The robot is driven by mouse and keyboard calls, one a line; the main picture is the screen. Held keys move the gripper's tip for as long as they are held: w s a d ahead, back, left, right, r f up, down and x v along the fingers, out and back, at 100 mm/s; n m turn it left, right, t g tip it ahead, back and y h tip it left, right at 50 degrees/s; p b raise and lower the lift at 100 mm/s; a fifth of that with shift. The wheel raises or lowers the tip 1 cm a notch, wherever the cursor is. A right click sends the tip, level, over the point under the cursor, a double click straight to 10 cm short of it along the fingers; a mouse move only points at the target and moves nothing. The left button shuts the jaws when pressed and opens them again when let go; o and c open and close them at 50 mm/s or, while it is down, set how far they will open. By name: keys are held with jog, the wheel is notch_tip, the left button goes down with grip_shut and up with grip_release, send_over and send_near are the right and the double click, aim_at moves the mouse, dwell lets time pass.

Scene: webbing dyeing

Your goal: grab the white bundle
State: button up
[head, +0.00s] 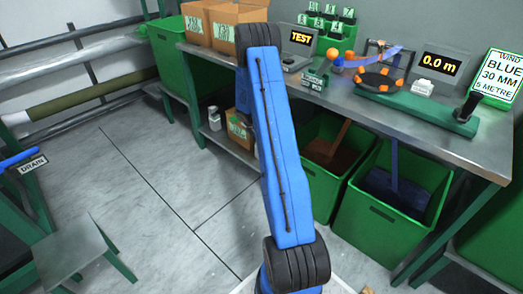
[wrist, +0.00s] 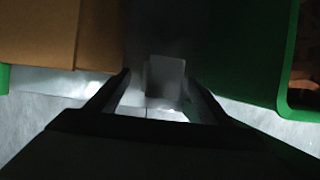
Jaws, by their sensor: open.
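A pale block (wrist: 165,76), grey-white in the shadow, shows in the wrist view just beyond and between my fingertips. It looks like the white bundle, but the dim light leaves this uncertain. My gripper (wrist: 157,80) is open, one finger on each side of the view's middle. I cannot tell whether the block is between the fingers or a little past them. In the head view my blue arm hides the gripper and this spot.
A cardboard box (wrist: 60,35) is close on the left and a green bin (wrist: 240,50) close on the right. In the head view a steel bench (head: 400,118) stands above green bins (head: 370,225).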

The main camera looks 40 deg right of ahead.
jog(key=x, duration=0.4)
jog(key=shift+s+a+f, duration=0.1)
jog(key=shift+a+f, duration=0.05)
jog(key=shift+a, duration=0.05)
jog(key=c, duration=1.2)
